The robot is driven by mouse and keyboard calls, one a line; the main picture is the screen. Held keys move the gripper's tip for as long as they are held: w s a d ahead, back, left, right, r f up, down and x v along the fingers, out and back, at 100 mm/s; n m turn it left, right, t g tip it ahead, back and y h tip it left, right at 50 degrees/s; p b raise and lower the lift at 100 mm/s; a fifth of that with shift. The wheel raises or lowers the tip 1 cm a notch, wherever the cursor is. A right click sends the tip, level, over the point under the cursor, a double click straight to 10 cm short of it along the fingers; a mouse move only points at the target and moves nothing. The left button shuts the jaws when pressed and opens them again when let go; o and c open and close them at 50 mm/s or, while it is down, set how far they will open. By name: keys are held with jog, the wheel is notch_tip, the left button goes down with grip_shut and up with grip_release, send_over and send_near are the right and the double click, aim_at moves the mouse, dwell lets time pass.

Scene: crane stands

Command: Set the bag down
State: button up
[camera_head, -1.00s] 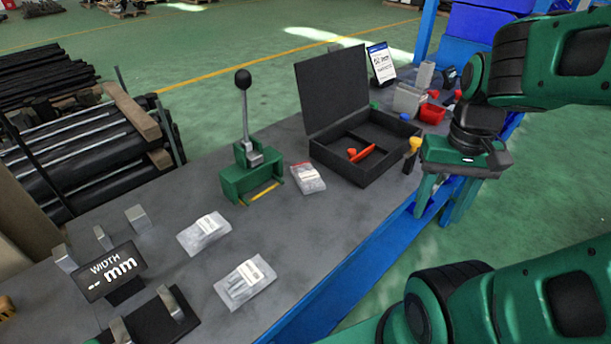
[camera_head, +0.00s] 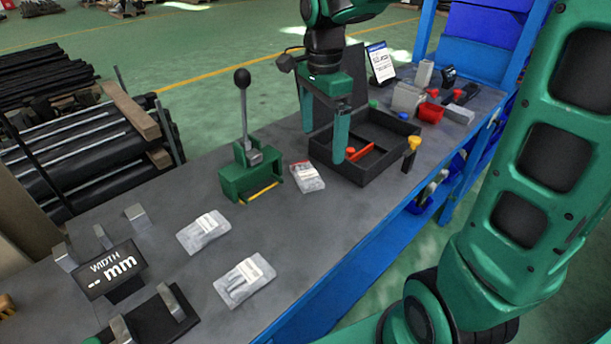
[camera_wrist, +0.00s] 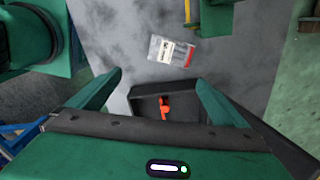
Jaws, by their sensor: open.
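My gripper (camera_head: 324,142) is open and empty, with its fingers pointing down over the left part of the open black case (camera_head: 369,180). In the wrist view nothing is between the fingertips (camera_wrist: 159,80). A clear bag with a red strip (camera_head: 307,177) lies flat on the grey table, left of the case. It also shows in the wrist view (camera_wrist: 171,51), beyond the fingertips and apart from them. Two more clear bags with white labels lie nearer on the table, one (camera_head: 203,232) behind the other (camera_head: 244,281). Which bag is meant, I cannot tell.
A green lever press (camera_head: 249,179) with a tall black-knobbed handle stands left of the red-strip bag. The case holds a red-orange item (camera_wrist: 165,105). A yellow-topped tool (camera_head: 411,149) is at its right. A width display (camera_head: 110,270) stands front left.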

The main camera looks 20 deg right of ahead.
aim_at(306, 171)
jog(key=shift+m, duration=0.6)
jog(key=shift+w+a+f, duration=0.3)
jog(key=shift+a+f, duration=0.15)
jog(key=shift+f, duration=1.35)
jog(key=shift+w+a+f, duration=0.35)
jog(key=shift+a+f, duration=0.15)
jog(key=shift+f, duration=1.25)
jog(key=shift+w+a+f, duration=0.3)
jog(key=shift+a+f, duration=0.15)
jog(key=shift+f, duration=1.35)
jog(key=c, duration=1.4)
